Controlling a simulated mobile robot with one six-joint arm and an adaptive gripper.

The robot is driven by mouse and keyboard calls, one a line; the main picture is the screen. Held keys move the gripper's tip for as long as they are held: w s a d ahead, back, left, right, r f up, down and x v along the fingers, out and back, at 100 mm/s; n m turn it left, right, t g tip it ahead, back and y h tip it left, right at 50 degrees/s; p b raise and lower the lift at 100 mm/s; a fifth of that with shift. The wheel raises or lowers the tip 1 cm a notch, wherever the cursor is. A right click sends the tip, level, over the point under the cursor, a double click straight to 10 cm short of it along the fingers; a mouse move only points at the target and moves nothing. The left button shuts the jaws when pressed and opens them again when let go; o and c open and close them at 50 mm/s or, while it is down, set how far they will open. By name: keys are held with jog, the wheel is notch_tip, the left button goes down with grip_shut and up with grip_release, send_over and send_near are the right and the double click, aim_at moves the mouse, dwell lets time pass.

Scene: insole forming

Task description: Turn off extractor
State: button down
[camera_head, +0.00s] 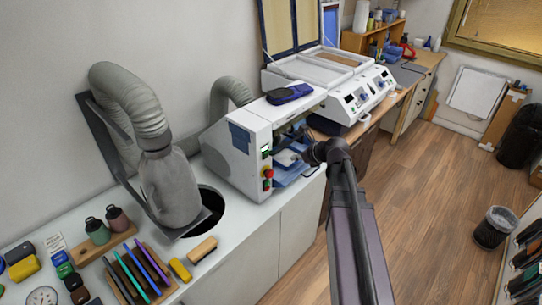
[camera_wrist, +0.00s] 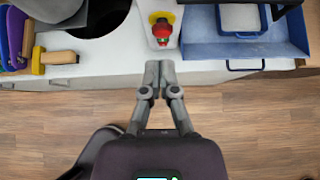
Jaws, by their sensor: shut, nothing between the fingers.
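The extractor (camera_head: 240,150) is a white box on the counter with a grey hose rising behind it. On its front a red button (camera_head: 267,173) sits on a yellow base, below a green control (camera_head: 266,152). The red button (camera_wrist: 162,32) also shows in the wrist view, at the top centre on its yellow base. My gripper (camera_wrist: 160,66) is shut and empty. Its fingertips point towards the red button, with a visible gap below it in the picture. In the head view my arm reaches up to the extractor's front right, and the fingertips are hard to make out.
A round dark opening (camera_wrist: 98,18) is in the counter to the left. A wooden-handled tool (camera_head: 202,250) lies on the counter.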

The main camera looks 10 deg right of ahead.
jog(key=shift+w+a+f, duration=0.1)
jog(key=shift+f, duration=0.05)
jog(key=b, duration=0.6)
send_near(267, 156)
jog(key=shift+x, duration=3.25)
